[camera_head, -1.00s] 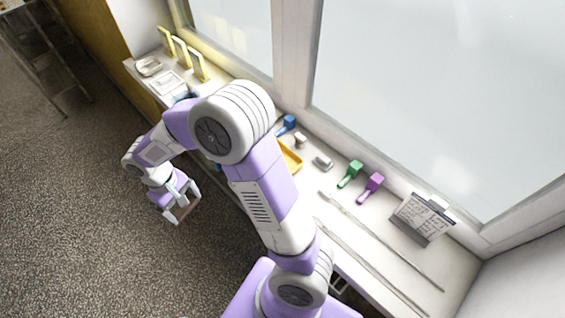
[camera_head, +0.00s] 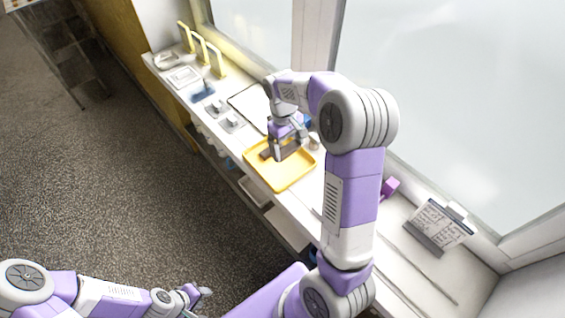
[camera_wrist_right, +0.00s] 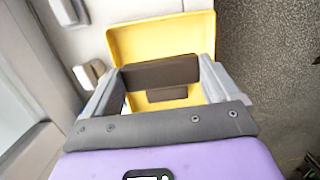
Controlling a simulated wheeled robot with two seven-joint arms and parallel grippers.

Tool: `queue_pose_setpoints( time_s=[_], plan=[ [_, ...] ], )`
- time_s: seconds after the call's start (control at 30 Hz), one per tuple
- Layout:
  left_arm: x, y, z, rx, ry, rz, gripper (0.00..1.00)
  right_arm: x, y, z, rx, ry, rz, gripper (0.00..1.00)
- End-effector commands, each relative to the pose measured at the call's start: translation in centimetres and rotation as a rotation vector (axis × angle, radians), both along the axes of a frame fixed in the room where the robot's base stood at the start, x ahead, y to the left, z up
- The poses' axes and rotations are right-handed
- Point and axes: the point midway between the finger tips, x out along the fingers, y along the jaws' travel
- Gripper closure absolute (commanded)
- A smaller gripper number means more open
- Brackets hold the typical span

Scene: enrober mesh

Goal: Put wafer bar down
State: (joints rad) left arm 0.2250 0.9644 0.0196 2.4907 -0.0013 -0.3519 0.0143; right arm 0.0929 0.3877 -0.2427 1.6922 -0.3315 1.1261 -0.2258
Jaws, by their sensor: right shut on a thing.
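A dark brown wafer bar (camera_wrist_right: 158,73) spans between the two fingers of my right gripper (camera_wrist_right: 160,88) in the right wrist view. In the head view my right gripper (camera_head: 277,156) is over the yellow tray (camera_head: 287,180), with the dark bar (camera_head: 266,154) at its fingertips. The tray also fills the middle of the wrist view (camera_wrist_right: 160,36). I cannot tell whether the bar touches the tray floor. A smaller dark brown piece (camera_wrist_right: 167,94) shows beside the bar; what it is is unclear. My left gripper (camera_head: 204,298) is low at the bottom left, away from the counter; its opening is too small to judge.
The white counter runs along the window. Grey blocks (camera_head: 232,122), a blue item (camera_head: 203,91) and yellow arches (camera_head: 200,50) stand left of the tray. A purple scoop-like item (camera_head: 390,187) and a clipboard (camera_head: 440,226) lie to the right. My right arm hides part of the counter.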

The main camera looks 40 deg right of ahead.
Motion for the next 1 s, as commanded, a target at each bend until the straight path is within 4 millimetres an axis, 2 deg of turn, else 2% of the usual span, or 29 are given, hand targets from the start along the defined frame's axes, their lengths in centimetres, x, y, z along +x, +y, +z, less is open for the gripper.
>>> queue_pose_setpoints(
  time_s=[0.1,0.33,0.5,0.6,1.0],
  plan=[
    [0.0,0.0,-0.6,0.000,0.000,0.000,0.62,-0.1,-0.1,-2.5,0.001,0.006,0.003,0.28],
    [0.0,0.0,-1.0,0.000,0.000,0.000,0.62,-0.1,0.0,-4.9,0.000,0.004,0.002,0.28],
    [0.0,0.0,-1.7,0.000,0.000,0.000,0.62,-0.1,0.0,-7.8,0.001,0.005,0.001,0.28],
    [0.0,0.0,-1.8,0.000,0.000,0.000,0.62,-0.1,0.0,-8.8,0.000,0.004,0.001,0.28],
    [0.0,0.0,-2.0,0.000,0.000,0.000,0.62,0.0,0.0,-9.3,0.000,0.002,0.001,0.28]
  ],
)
